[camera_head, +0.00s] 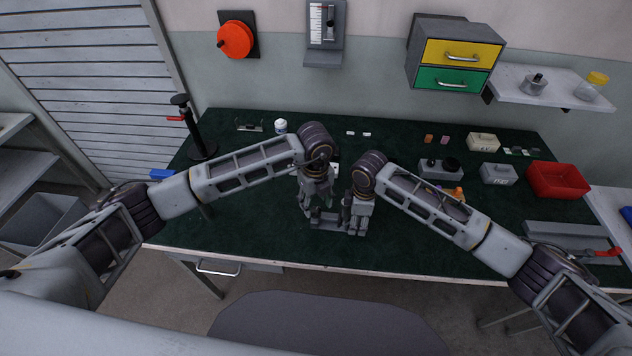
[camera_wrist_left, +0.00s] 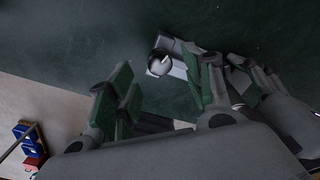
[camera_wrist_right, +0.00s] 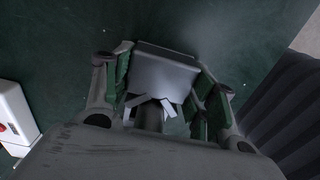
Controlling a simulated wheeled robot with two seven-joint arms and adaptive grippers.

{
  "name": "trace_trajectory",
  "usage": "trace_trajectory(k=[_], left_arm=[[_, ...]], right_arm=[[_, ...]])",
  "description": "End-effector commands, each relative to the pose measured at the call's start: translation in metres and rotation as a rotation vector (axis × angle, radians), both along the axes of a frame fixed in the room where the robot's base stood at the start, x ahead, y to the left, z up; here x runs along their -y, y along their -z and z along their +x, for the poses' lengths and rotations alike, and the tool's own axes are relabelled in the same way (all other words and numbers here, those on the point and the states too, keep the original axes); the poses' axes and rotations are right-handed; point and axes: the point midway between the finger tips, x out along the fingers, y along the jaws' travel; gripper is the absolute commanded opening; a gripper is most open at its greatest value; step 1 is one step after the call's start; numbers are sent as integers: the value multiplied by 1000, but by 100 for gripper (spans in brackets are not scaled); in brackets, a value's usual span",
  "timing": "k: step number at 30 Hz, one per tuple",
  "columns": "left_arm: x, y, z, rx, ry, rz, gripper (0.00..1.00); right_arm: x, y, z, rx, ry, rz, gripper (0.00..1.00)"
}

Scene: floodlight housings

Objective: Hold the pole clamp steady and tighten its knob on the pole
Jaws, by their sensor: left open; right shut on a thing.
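My right gripper (camera_head: 357,222) is shut on a grey block-like part, which I take to be the pole clamp (camera_wrist_right: 163,72), low over the green bench top. In the right wrist view the block sits between the green-padded fingers. My left gripper (camera_head: 318,212) is open just left of the right one. In the left wrist view a dark round knob (camera_wrist_left: 161,63) on a pale part shows between and beyond its spread fingers, apparently not gripped. In the head view the grippers hide most of the clamp; only a grey piece (camera_head: 329,224) shows low between them. The pole itself cannot be made out.
A black stand with a red lever (camera_head: 195,130) is at the bench's back left. A grey box with black knobs (camera_head: 440,170), a grey bin (camera_head: 498,174) and a red bin (camera_head: 557,180) stand to the right. The front left bench top (camera_head: 230,228) is clear.

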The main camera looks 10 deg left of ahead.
Motion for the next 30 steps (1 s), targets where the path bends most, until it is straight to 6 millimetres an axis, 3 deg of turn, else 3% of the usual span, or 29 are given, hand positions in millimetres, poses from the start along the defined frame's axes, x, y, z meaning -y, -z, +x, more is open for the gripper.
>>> trace_trajectory(k=[21,30], left_arm=[[0,-87,0,2,1,-1,51],[0,-85,0,0,154,0,51]], right_arm=[[0,1,-1,-1,0,-2,30],[0,1,-1,-1,0,-2,30]])
